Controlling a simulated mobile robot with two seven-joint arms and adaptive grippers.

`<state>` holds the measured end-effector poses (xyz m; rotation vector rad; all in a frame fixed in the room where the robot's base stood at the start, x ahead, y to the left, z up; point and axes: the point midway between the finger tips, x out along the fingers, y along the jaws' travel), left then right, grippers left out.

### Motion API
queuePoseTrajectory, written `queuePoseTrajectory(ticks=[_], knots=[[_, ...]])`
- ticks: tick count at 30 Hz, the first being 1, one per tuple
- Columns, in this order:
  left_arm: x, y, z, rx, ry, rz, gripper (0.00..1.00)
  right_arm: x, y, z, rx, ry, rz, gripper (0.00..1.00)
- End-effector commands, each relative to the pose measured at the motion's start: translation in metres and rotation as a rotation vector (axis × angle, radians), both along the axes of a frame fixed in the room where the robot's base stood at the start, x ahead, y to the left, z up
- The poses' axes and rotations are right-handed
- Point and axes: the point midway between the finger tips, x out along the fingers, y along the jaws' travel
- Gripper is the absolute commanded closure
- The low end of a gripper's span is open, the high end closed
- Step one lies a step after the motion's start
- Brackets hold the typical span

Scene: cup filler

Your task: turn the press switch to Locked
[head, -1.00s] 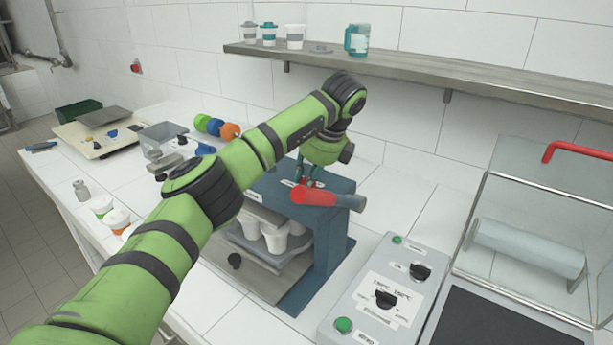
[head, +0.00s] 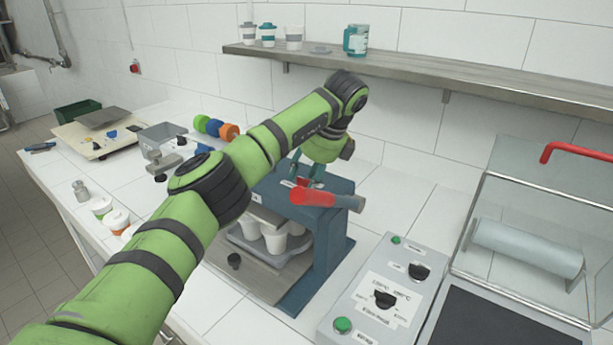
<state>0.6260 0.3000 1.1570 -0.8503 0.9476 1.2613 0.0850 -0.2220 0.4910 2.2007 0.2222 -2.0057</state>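The press (head: 327,240) is a dark blue frame with white cups (head: 275,240) on a tray inside it. A red lever end with a blue-grey bar (head: 345,202) lies across its top. My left gripper (head: 305,174) points down at the press top, just behind the red lever end. Its thin teal fingers stand apart, one on each side of a small red part that may be the press switch. I cannot tell whether they touch it, or read which setting it is at. My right gripper is not in view.
A grey control box (head: 385,295) with black knobs and green buttons stands right of the press. Beyond it is a clear-hooded machine with a red handle (head: 575,150). A shelf (head: 440,78) with cups runs above. Lidded cups stand at the left.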

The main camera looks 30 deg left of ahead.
Motion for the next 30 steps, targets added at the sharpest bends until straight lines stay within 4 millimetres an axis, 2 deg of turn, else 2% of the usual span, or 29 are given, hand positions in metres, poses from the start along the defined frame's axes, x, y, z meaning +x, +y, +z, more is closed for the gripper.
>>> queuePoseTrajectory(ticks=[6, 10, 22, 30], knots=[[-0.001, -0.001, -0.001, 0.0, 0.005, -0.002, 0.56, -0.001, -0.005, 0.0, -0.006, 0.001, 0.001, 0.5], [-0.001, -0.004, 0.007, 0.0, 0.004, -0.003, 0.56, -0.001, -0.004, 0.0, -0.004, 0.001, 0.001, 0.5], [-0.005, -0.035, 0.084, 0.002, 0.0, -0.001, 0.56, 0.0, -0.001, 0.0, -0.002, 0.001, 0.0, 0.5], [-0.007, -0.046, 0.108, 0.0, 0.003, -0.001, 0.56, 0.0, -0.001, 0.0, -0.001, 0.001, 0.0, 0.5]])
